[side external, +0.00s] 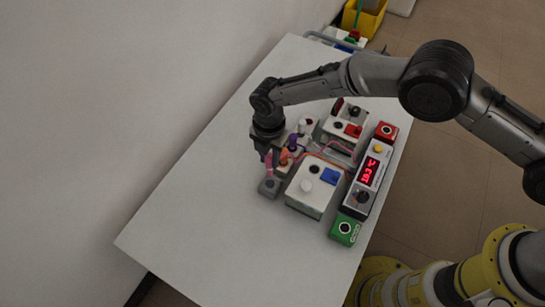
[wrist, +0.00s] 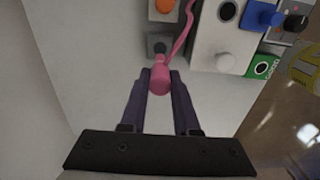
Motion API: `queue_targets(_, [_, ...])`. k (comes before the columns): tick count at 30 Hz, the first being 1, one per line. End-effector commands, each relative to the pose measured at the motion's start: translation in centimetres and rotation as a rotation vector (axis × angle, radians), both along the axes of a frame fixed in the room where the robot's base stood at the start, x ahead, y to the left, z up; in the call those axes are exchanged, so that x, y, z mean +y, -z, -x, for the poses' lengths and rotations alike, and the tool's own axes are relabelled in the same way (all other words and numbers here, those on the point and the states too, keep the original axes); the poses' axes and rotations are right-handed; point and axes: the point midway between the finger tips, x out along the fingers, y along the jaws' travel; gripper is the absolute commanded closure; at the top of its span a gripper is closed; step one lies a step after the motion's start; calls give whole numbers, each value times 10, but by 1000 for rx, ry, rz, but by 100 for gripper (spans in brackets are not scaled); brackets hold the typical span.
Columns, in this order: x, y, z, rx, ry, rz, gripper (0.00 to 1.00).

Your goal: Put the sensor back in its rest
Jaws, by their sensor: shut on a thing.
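The sensor is a pink piece (wrist: 159,80) on a pink cable (wrist: 183,35), held between the fingertips of my gripper (wrist: 160,76). In the side view the pink sensor (side external: 268,168) shows just below my gripper (side external: 267,156). A small grey block with a dark hole (wrist: 160,46), which looks like the rest, lies just beyond the sensor in the wrist view. In the side view this grey block (side external: 269,188) stands on the table right below the sensor. I cannot tell whether the sensor touches it. The sensor's far end is partly hidden by the fingers.
A white box with a blue part (side external: 309,198) stands right of the grey block. Orange (side external: 285,157) and purple-topped pieces sit behind. A controller with a red display (side external: 370,170) stands between red (side external: 386,132) and green (side external: 345,229) blocks. The table's left side (side external: 200,215) is clear.

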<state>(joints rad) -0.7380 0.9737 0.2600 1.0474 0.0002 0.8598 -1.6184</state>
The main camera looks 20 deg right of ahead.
Motion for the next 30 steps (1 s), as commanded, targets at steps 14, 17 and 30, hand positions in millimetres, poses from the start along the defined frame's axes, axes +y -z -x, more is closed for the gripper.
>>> queue_targets(14, [1,-15,-9,13,-126,10,100])
queue_targets(17, [-9,-22,-33,15,-160,11,100])
queue_targets(30, [-123,-28,-156,-1,-106,-1,100])
